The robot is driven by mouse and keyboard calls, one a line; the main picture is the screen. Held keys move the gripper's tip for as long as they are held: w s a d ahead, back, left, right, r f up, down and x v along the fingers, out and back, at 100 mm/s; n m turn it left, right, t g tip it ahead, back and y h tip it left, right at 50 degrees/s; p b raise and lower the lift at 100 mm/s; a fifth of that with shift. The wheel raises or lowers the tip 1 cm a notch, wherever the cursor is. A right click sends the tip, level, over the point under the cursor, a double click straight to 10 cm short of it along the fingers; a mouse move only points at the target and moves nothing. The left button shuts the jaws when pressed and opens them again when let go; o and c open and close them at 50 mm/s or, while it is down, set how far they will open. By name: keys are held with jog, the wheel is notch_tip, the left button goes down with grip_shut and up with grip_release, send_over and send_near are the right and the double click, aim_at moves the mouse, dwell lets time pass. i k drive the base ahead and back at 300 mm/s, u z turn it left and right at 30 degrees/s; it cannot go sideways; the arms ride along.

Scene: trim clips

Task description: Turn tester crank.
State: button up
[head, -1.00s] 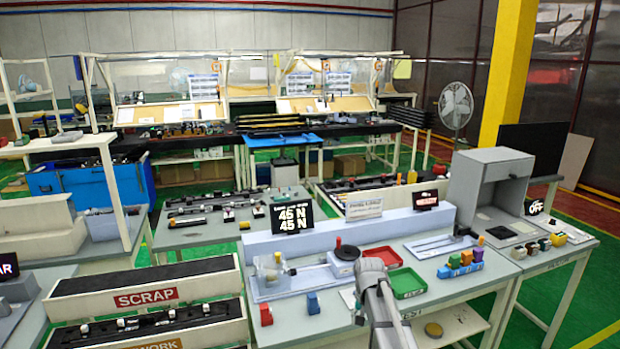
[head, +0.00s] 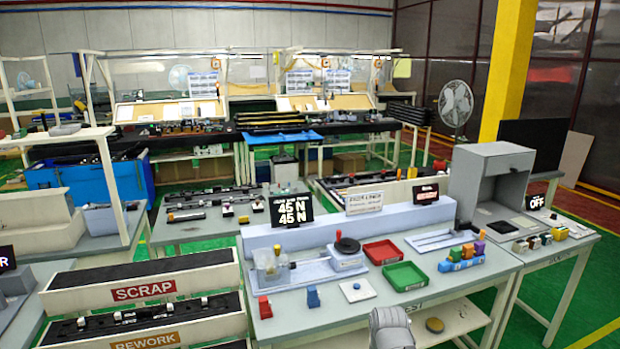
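The tester stands on the near bench, a pale blue-grey fixture (head: 300,272) with a long base. The crank is a round dark disc (head: 347,246) with a small red knob (head: 338,234) standing at its far left edge, on a pale housing at the fixture's right end. A clear box (head: 268,262) stands at the fixture's left end. A black display (head: 291,209) behind it reads 45 N on two lines. A grey rounded part of my arm shows at the bottom edge, in front of the bench. My gripper is not visible, and nothing touches the crank.
Red (head: 381,252) and green (head: 405,276) trays lie right of the crank. A red block (head: 265,307), a blue block (head: 313,296) and a small white plate (head: 357,290) lie in front. Scrap (head: 144,290) and rework bins stand left. A coloured clip rack (head: 461,257) is at right.

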aim_at(347, 245)
jog(key=u, duration=0.25)
jog(key=i, duration=1.25)
jog(key=z, duration=0.25)
